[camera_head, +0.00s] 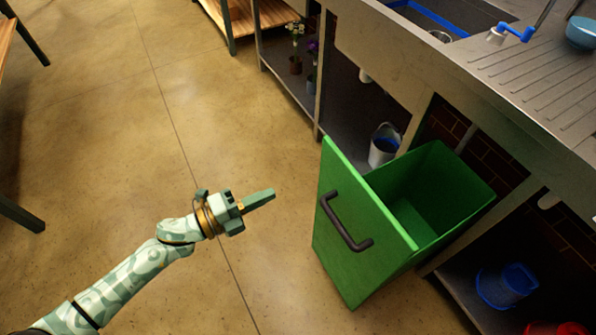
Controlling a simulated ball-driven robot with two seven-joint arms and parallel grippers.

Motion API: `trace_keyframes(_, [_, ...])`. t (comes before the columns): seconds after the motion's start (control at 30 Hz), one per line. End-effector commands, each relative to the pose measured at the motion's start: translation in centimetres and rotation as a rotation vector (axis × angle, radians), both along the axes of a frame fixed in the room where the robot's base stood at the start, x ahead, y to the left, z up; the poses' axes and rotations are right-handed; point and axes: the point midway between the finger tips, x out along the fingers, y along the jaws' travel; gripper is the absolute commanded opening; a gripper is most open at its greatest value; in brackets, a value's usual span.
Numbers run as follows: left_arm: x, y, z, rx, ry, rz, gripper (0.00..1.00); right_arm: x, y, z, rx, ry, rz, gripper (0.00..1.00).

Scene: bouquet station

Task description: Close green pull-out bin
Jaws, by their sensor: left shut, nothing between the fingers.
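The green pull-out bin (360,232) stands pulled out from under the counter, its inside visible and looking empty. A dark bar handle (343,221) is fixed on its front panel. My left gripper (268,196) is shut and empty, over the floor to the left of the bin's front panel and apart from it. Its fingers point right, toward the panel. My right gripper is not in view.
The metal counter (400,65) with a sink (450,15) runs above the bin. A bucket (384,146) stands on the lower shelf behind the bin, and a blue basket (505,285) is at the lower right. Open floor (120,130) lies to the left.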

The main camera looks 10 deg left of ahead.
Motion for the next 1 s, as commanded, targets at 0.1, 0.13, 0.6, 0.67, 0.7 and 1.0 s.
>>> trace_keyframes(0.1, [0.8,-1.0,-0.1,0.0,-0.002,0.001,0.0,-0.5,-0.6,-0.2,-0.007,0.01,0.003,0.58])
trace_keyframes(0.13, [1.1,-1.4,-0.2,0.0,-0.002,0.002,0.0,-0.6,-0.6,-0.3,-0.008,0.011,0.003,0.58])
trace_keyframes(0.6, [6.7,-9.0,-0.4,0.0,0.004,0.005,0.0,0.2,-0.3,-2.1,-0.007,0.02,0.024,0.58])
trace_keyframes(0.67, [7.1,-9.7,-0.3,-0.001,0.003,0.004,0.0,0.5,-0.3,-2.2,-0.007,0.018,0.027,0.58])
trace_keyframes(0.7, [7.4,-10.0,-0.4,0.0,0.003,0.005,0.0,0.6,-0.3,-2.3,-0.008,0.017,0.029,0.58])
trace_keyframes(1.0, [8.1,-11.0,-0.2,0.0,0.004,0.005,0.0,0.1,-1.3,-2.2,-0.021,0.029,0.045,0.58])
